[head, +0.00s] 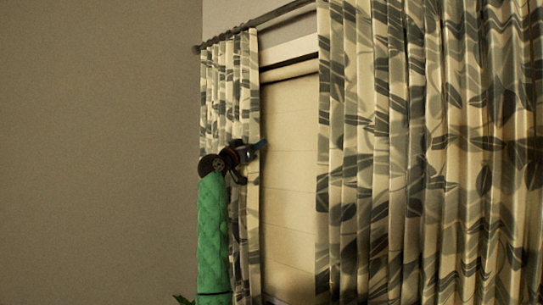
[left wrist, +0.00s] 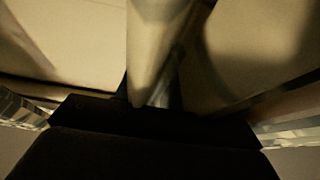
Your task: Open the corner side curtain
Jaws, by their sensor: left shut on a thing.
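The corner side curtain (head: 228,98), with grey leaf print on cream cloth, hangs bunched at the left end of the rod beside the grey wall. My left gripper (head: 262,145) is at its right edge, about halfway up, and is shut on the curtain's edge. In the left wrist view a pale fold of the curtain (left wrist: 155,60) runs into the dark jaws (left wrist: 152,100). My green-sleeved left arm hides part of the curtain's lower half. The right gripper is not in view.
A second, wider leaf-print curtain (head: 430,150) hangs on the right. Between the two curtains a pale blind (head: 288,180) covers the window. A dark rod (head: 262,22) runs above. A plain wall (head: 100,150) fills the left.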

